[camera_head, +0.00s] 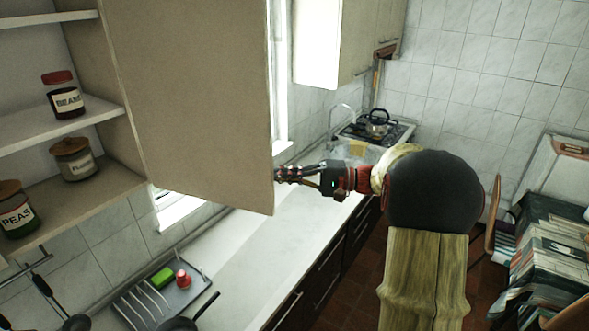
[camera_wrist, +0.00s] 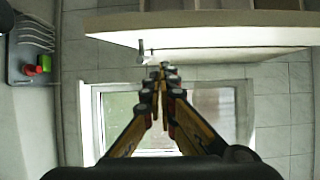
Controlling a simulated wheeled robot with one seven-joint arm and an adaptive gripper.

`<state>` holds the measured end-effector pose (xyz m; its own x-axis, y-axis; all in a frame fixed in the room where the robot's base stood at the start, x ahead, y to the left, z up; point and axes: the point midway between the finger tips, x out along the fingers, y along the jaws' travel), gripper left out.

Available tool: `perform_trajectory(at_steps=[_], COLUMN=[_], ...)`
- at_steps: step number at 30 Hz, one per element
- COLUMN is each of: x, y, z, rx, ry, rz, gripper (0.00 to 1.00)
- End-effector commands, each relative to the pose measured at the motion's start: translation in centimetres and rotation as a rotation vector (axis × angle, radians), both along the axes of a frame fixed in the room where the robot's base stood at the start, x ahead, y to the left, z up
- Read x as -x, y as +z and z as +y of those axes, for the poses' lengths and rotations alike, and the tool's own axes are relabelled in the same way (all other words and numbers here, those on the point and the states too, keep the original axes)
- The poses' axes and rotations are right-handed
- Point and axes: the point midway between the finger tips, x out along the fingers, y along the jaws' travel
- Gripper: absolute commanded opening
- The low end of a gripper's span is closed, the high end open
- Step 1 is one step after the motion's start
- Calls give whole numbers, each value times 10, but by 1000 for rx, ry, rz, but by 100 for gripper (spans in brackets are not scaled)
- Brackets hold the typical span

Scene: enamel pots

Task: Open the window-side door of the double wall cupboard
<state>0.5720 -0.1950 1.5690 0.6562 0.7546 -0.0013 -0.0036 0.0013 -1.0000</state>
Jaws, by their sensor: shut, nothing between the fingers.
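The wall cupboard (camera_head: 121,109) is at the left of the head view, with its shelves exposed. Its window-side door (camera_head: 205,95), a plain beige panel, stands swung out from the cupboard's right side, its free edge near the window. My gripper (camera_head: 280,175) is shut and empty, at the lower part of that free edge; whether it touches cannot be told. In the wrist view my gripper (camera_wrist: 161,70) has its fingertips together just below a pale panel (camera_wrist: 200,24) of the cupboard. A small metal handle (camera_wrist: 141,52) shows beside the fingertips. The cupboard's other door is not clearly seen.
Jars of beans (camera_head: 65,98), flour (camera_head: 74,160) and peas (camera_head: 17,211) stand on the shelves. Below runs a white counter (camera_head: 265,255) with a dish rack (camera_head: 150,300). A second wall cupboard (camera_head: 335,45), a kettle (camera_head: 377,124) and a window (camera_wrist: 165,118) lie beyond.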

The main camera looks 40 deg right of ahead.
Motion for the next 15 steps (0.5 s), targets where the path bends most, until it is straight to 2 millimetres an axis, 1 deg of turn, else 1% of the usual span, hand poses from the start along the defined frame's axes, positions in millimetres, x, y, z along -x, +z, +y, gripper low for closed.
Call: perform_trajectory(at_steps=[1, 3, 6, 15], x=[5, 9, 13, 15], y=[3, 2, 2, 0], z=[6, 12, 17, 20], rx=[-1, 0, 1, 1], ry=[0, 0, 0, 0], rz=[1, 0, -1, -1], gripper=[0, 0, 0, 0])
